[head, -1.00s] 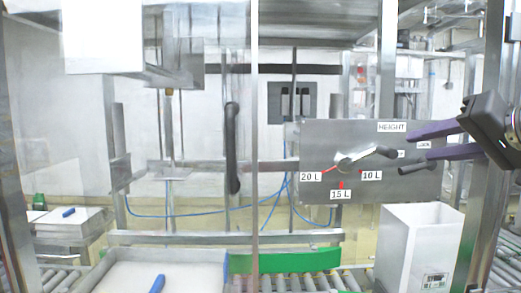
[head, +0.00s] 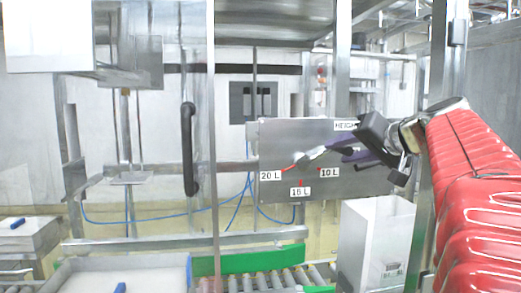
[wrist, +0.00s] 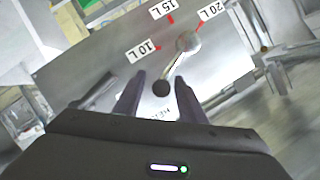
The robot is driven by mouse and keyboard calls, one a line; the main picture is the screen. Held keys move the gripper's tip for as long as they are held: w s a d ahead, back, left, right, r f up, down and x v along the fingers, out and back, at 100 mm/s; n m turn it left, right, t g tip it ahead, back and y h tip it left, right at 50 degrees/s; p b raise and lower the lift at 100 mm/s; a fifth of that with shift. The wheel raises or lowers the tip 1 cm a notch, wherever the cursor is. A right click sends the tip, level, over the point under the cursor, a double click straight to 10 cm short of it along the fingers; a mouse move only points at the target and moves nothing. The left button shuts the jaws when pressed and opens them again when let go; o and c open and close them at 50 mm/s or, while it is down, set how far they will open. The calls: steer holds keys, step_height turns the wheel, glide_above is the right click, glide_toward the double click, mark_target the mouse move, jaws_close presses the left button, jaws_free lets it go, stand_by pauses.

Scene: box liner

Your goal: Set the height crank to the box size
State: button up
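The height crank (head: 312,154) is on a grey metal panel (head: 280,140) with labels 20 L (head: 270,176), 15 L (head: 300,191) and 10 L (head: 329,173). Its arm slants up and right from the hub; a red line runs from the hub toward 20 L. In the wrist view the crank hub (wrist: 187,42) is ahead and its dark knob (wrist: 161,88) lies between the fingertips. My gripper (wrist: 158,82) is open, with one purple finger on each side of the knob. Contact with the knob cannot be told. The white box (head: 375,240) stands below the panel; its small label is unreadable.
A second dark handle (wrist: 95,95) sits on the panel beside my gripper in the wrist view. A green strip (head: 248,262) and rollers (head: 280,280) run below the panel. An upright post with a black handle (head: 188,150) stands left. A metal post (head: 447,70) rises near my arm.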

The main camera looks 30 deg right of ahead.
steer(key=shift+w, duration=0.25)
steer(key=shift+c, duration=0.3)
jaws_close()
steer(key=shift+a, duration=0.15)
stand_by(0.3)
